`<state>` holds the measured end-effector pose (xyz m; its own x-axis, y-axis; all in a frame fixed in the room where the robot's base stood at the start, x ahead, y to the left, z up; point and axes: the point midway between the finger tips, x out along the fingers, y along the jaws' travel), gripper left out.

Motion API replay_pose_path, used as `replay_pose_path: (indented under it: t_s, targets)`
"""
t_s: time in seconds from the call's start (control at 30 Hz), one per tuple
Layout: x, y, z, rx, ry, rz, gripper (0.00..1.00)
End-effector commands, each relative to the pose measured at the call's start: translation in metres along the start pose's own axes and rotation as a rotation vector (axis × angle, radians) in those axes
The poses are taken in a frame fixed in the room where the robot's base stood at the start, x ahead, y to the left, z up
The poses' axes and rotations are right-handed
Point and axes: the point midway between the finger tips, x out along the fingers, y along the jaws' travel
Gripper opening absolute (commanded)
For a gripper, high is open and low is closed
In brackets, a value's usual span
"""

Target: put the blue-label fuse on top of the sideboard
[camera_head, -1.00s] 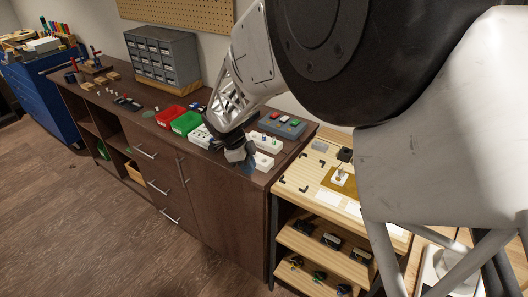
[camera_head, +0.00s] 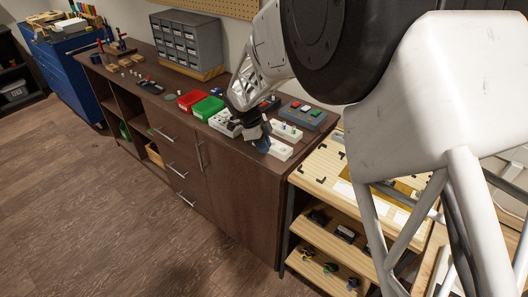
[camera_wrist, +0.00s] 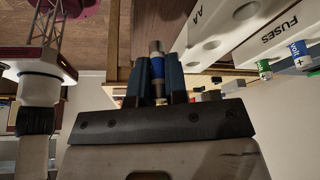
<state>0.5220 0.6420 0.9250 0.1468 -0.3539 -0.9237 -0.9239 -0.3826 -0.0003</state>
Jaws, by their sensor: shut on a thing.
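The blue-label fuse (camera_wrist: 157,64) shows in the wrist view as a small cylinder with metal ends and a blue band. My gripper (camera_wrist: 157,75) is shut on it, with one dark finger on each side. In the head view my gripper (camera_head: 263,145) is at the front edge of the dark brown sideboard (camera_head: 240,190), near its right end, beside the white holders. The fuse cannot be made out in the head view. I cannot tell whether it touches the sideboard top.
A white holder marked FUSES (camera_wrist: 272,32) and one marked AA (camera_wrist: 203,30) are close by. A grey box with coloured buttons (camera_head: 303,115), a green bin (camera_head: 208,107), a red bin (camera_head: 191,98) and a drawer cabinet (camera_head: 188,42) stand on the sideboard. A wooden workbench (camera_head: 320,165) adjoins at right.

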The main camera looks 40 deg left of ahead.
Motion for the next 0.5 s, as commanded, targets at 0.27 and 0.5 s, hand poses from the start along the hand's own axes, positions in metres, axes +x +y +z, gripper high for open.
replay_pose_path:
  t_s: [0.27,0.5]
  targets:
    - [0.025,0.0,0.01,-0.001,0.001,0.001,0.0]
    - [0.028,0.0,0.011,-0.001,0.0,0.0,0.0]
